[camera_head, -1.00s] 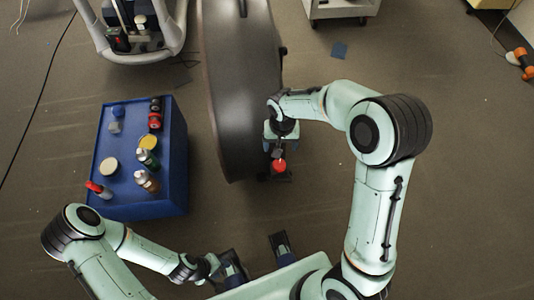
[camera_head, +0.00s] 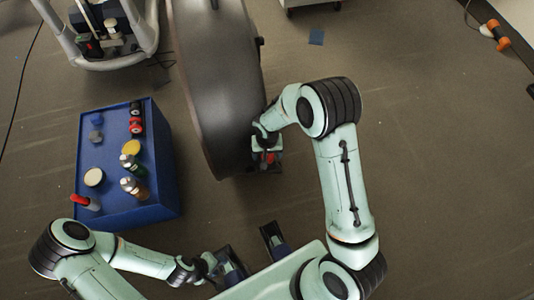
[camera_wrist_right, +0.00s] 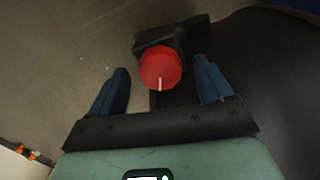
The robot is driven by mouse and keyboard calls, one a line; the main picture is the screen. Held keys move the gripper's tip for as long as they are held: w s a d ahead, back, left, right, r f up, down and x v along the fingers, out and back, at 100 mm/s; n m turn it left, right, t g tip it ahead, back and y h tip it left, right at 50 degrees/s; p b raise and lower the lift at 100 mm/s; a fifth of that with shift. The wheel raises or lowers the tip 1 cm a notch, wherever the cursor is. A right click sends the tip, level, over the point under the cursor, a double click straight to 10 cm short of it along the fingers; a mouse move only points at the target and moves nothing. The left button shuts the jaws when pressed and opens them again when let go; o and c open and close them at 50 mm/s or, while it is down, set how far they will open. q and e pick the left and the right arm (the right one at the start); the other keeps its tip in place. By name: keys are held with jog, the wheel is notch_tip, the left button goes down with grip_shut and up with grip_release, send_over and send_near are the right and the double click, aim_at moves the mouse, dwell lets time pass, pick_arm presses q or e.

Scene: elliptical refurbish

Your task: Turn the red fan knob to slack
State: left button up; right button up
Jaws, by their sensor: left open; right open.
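The red knob (camera_wrist_right: 160,68) sits on a black bracket at the edge of the large dark fan (camera_head: 215,85). A short white mark on its face points down in the right wrist view. My right gripper (camera_wrist_right: 161,66) is open, with one blue finger on each side of the knob and a visible gap to each. In the head view the right gripper (camera_head: 267,156) is at the fan's lower end and partly covers the knob. My left gripper (camera_head: 231,264) is open and empty near my base, away from the fan.
A blue box (camera_head: 150,190) with several bottles, jars and cans on top stands left of the fan. A wheeled machine (camera_head: 110,45) is at the upper left. An orange-ended object (camera_head: 497,35) lies at the upper right.

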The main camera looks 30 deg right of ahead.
jog(key=shift+f, duration=0.15)
jog(key=c, duration=1.1)
jog(key=shift+o, duration=0.3)
jog(key=shift+n, duration=0.4)
jog(key=n, duration=0.4)
jog(key=shift+n+b, duration=0.3)
jog(key=shift+b, duration=0.1)
jog(key=n, duration=0.4)
jog(key=shift+d+n, duration=0.1)
jog(key=shift+n, duration=0.3)
jog(key=o, duration=1)
jog(key=shift+o, duration=0.2)
